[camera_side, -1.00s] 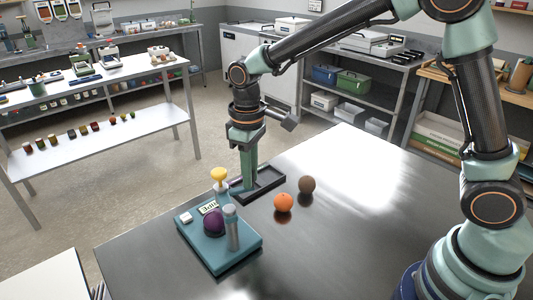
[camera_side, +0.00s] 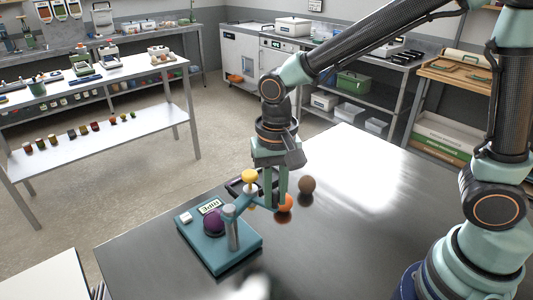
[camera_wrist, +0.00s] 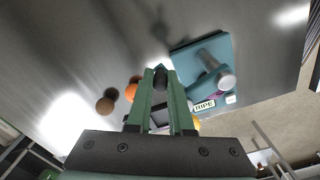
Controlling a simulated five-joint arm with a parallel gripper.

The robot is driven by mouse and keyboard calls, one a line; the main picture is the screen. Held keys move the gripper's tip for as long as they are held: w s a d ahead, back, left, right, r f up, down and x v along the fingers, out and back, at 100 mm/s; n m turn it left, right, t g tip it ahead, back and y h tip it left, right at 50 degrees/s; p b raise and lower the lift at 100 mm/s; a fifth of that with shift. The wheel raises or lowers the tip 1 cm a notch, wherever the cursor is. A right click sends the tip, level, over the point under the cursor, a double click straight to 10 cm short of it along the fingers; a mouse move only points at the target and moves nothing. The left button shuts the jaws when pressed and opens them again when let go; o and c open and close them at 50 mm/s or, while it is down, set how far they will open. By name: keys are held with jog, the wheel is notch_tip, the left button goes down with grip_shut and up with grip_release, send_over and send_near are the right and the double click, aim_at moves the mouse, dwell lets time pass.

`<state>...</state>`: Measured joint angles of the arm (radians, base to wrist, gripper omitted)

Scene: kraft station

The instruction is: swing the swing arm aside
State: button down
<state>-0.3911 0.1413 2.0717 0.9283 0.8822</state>
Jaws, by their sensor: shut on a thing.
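In the wrist view, a dark piece (camera_wrist: 160,78) shows between the fingertips.
An orange ball (camera_side: 286,204) sits right behind my fingers, partly hidden. A brown ball (camera_side: 307,185) lies further back. A dark tray (camera_side: 236,188) is behind the gripper, mostly covered. The table's right side (camera_side: 365,200) is clear.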

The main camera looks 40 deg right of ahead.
jog(key=shift+s+a+m, duration=0.4)
jog(key=shift+s+m, duration=0.1)
jog(key=shift+m, duration=0.4)
jog(key=shift+s+a+m, duration=0.4)
jog(key=shift+s+m, duration=0.1)
jog(key=shift+m, duration=0.4)
jog(key=c, duration=0.8)
grip_release()
notch_tip(320, 180, up, 12)
jog(key=shift+r, duration=0.1)
jog(key=d+n+t, duration=0.2)
jog(key=d+n, duration=0.1)
jog(key=d, duration=0.2)
jog(key=s+d+f+n+t, duration=0.1)
jog(key=d+n, duration=0.2)
jog(key=d, duration=0.2)
jog(key=s+d+n+t, duration=0.1)
jog(key=d+n+t, duration=0.1)
jog(key=d, duration=0.3)
jog(key=shift+s+d+f+n+t, duration=0.1)
jog(key=shift+s+f+n+t, duration=0.15)
jog(key=shift+n, duration=0.35)
